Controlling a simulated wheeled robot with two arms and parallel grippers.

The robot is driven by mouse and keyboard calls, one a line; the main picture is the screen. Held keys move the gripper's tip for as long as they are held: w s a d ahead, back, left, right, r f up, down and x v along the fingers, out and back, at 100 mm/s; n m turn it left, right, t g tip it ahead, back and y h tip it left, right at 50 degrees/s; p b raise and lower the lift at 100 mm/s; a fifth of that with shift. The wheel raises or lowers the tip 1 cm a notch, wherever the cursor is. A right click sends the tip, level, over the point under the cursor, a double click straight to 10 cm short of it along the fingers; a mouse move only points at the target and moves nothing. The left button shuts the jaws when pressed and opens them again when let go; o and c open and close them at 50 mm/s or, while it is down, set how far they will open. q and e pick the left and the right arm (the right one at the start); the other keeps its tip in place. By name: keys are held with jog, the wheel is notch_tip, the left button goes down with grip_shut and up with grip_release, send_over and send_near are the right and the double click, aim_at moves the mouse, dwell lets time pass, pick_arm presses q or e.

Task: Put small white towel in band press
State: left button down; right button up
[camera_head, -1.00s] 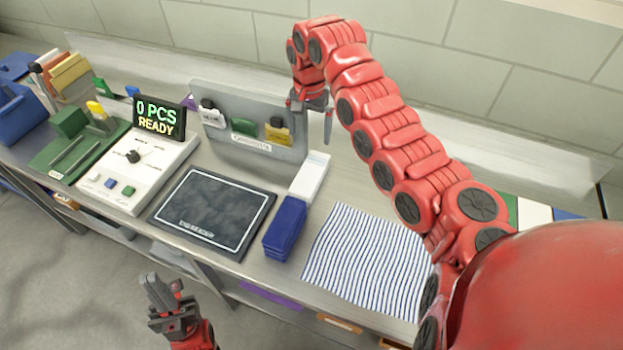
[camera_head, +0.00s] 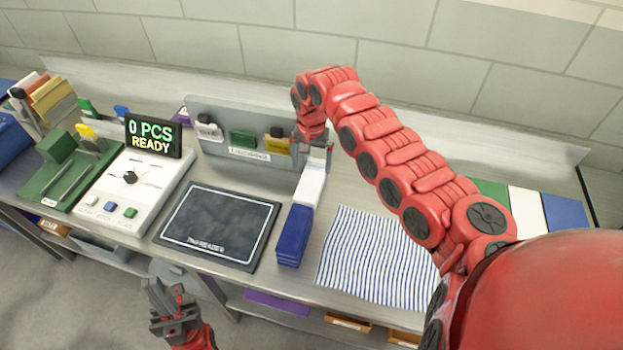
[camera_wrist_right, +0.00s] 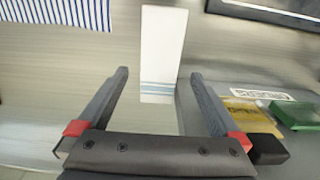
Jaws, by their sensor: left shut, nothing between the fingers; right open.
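The small white towel (camera_head: 308,188) is a narrow folded strip on the bench, touching or very near the stacked blue towels' far end. The right wrist view shows the white towel (camera_wrist_right: 162,45) with grey stripes near its end, ahead of and between my open fingers. My right gripper (camera_head: 318,146) is just above and behind its far end, empty; it also shows in the right wrist view (camera_wrist_right: 160,74). My left gripper (camera_head: 160,287) is shut and empty, low in front of the bench. No part is labelled as the band press; a green fixture with rails (camera_head: 70,178) stands at the left.
Dark blue folded towels (camera_head: 295,236), a striped cloth (camera_head: 375,258) and a dark pad (camera_head: 218,225) lie nearby. A white console (camera_head: 132,190) has a display (camera_head: 153,137) reading "0 PCS READY". A grey upright rack (camera_head: 245,140) with coloured items stands close to my right gripper.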

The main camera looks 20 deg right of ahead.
aim_at(311, 181)
notch_tip(311, 181, down, 2)
jog(key=shift+d, duration=0.1)
jog(key=f+p, duration=0.2)
jog(key=f, duration=0.1)
jog(key=f+p, duration=0.1)
jog(key=f, duration=0.1)
jog(key=shift+s+a, duration=0.1)
jog(key=shift+a, duration=0.2)
jog(key=shift+d+f, duration=0.1)
jog(key=shift+f, duration=0.15)
jog(key=shift+r, duration=0.1)
jog(key=c, duration=1.4)
